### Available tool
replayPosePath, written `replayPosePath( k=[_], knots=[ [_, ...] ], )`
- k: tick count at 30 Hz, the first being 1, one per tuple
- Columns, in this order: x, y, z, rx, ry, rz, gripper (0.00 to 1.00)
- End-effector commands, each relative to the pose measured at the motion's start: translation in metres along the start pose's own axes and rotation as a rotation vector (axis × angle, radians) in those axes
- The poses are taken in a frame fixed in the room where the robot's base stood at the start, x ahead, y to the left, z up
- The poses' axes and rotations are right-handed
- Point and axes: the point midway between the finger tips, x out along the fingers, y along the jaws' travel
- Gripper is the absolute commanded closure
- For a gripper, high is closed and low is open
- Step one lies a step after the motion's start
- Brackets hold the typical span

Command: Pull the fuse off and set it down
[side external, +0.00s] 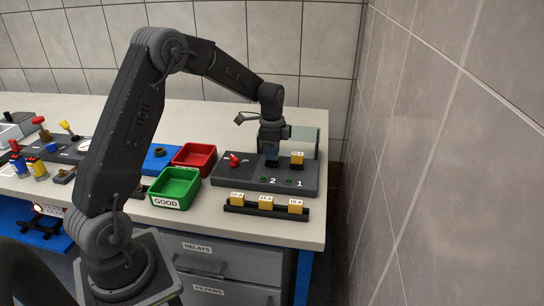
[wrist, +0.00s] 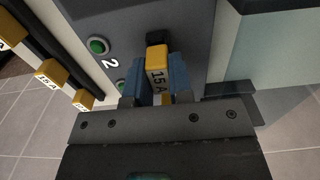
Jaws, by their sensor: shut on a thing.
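My gripper (side external: 271,158) is low over the left position of the dark grey panel (side external: 225,180), above the number 2. In the wrist view my blue fingers (wrist: 159,82) are shut on the sides of a yellow fuse (wrist: 157,56) marked 15 A. A black block, perhaps its socket (wrist: 157,38), shows at the fuse's far end. I cannot tell whether the fuse is still seated. In the side view the gripper hides this fuse. Another yellow fuse (side external: 297,159) stands upright at the right position, above the number 1.
A black rack (side external: 250,209) with yellow fuses lies in front of the panel. A red lever (side external: 233,159) stands left of my gripper. Green (side external: 175,183) and red (side external: 194,156) bins are farther left. A glassy upright plate (side external: 310,143) stands close behind right.

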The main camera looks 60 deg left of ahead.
Motion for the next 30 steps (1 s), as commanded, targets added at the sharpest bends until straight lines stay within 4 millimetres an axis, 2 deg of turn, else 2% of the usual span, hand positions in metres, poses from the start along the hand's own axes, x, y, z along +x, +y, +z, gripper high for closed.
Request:
replayPosePath(
  k=[30],
  knots=[
    [-0.013,0.0,0.0,0.0,0.0,-0.001,1.0]
  ],
)
